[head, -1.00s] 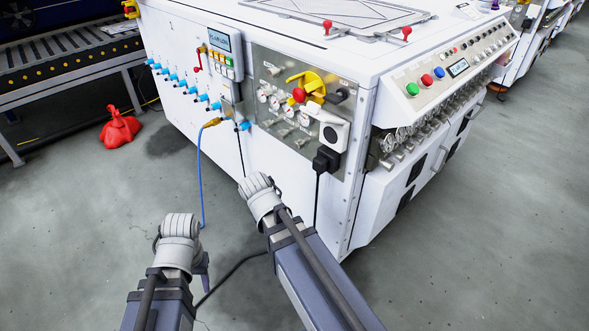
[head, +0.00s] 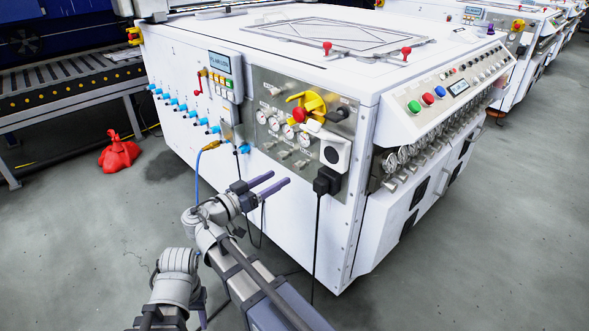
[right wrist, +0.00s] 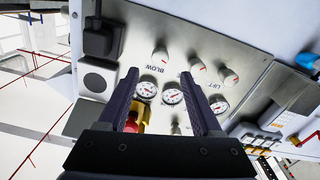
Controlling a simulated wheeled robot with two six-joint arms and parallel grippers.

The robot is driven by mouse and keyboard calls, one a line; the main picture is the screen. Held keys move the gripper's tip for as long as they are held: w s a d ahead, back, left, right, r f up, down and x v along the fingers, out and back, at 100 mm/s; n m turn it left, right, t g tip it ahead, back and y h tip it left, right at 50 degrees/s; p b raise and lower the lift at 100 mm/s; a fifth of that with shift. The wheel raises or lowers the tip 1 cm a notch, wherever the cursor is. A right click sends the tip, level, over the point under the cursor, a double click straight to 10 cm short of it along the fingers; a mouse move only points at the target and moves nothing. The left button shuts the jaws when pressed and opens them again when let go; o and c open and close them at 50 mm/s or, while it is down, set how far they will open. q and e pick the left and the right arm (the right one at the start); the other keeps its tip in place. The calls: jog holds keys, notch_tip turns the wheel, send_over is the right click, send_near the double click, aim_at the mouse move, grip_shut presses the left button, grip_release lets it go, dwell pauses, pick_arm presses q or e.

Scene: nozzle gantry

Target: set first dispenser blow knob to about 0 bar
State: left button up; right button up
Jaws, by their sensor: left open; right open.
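The steel panel (head: 258,92) on the machine's side carries a row of round gauges and several small knobs below them. In the right wrist view, turned over, a pale knob with a red mark (right wrist: 160,56) sits by the word BLOW, and another knob (right wrist: 229,76) is near LIFT. A third knob (right wrist: 197,65) lies between. Gauge dials (right wrist: 173,96) show between my fingers; their readings are too small to tell.
A yellow and red rotary switch (head: 303,112) sits above the gauges. A black plug (head: 326,181) with a hanging cable is at the panel's lower right. Blue fittings (head: 183,104) and a blue hose are to the left. A red bag (head: 119,152) lies on the floor.

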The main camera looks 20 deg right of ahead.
aim_at(295, 168)
jog(key=shift+x, duration=3.9)
jog(key=shift+f, duration=0.1)
jog(key=shift+c, duration=0.2)
grip_shut()
